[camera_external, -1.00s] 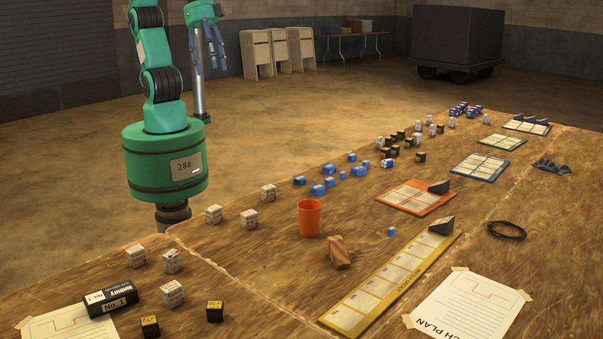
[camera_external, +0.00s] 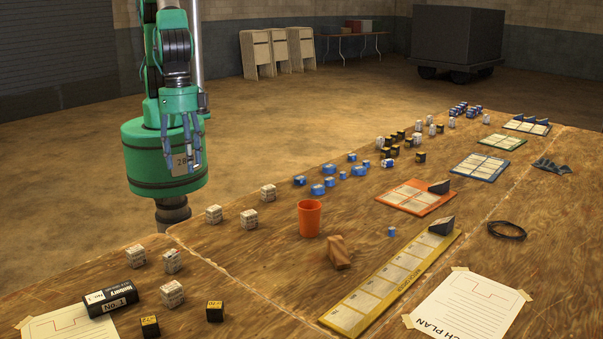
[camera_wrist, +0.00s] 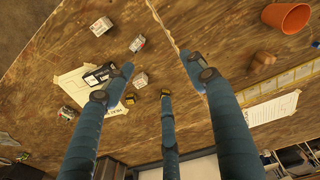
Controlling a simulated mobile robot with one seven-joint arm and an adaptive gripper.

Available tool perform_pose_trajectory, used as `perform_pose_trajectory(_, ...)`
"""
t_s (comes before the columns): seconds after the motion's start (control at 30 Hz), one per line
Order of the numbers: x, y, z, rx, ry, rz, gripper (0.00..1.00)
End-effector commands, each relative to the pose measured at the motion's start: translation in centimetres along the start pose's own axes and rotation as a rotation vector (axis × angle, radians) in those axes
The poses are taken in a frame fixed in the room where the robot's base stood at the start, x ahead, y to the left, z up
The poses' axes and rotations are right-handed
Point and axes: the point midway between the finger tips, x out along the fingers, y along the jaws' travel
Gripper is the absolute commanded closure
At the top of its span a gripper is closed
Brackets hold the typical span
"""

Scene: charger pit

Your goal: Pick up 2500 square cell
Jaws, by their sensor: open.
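Several white square cells stand on the wooden table at the left, such as one near the front (camera_external: 172,293) and one further back (camera_external: 249,219). Two black and yellow cells (camera_external: 215,311) stand at the near edge. Blue cells (camera_external: 317,189) and more dark and white ones stand further back. I cannot read which is marked 2500. My gripper (camera_external: 182,160) is open and empty, high beside the table's left side, its fingers pointing down. In the wrist view the spread fingers (camera_wrist: 160,75) frame a white cell (camera_wrist: 141,79) on the table well below them.
An orange cup (camera_external: 310,218), a brown block (camera_external: 338,252) and a yellow strip tray (camera_external: 413,264) stand to the right. Bare wood lies between the cup and the front cells.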

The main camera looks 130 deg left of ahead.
Motion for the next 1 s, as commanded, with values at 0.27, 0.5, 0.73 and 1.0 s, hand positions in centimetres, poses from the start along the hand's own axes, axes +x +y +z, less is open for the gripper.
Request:
perform_pose_trajectory(0.27,9.1,5.4,1.6,-0.029,-0.058,-0.042,0.44)
perform_pose_trajectory(0.5,12.8,7.3,2.7,-0.045,-0.076,-0.059,0.44)
perform_pose_trajectory(0.73,13.1,7.4,2.8,-0.047,-0.077,-0.06,0.44)
perform_pose_trajectory(1.0,13.4,7.4,2.8,-0.047,-0.077,-0.061,0.44)
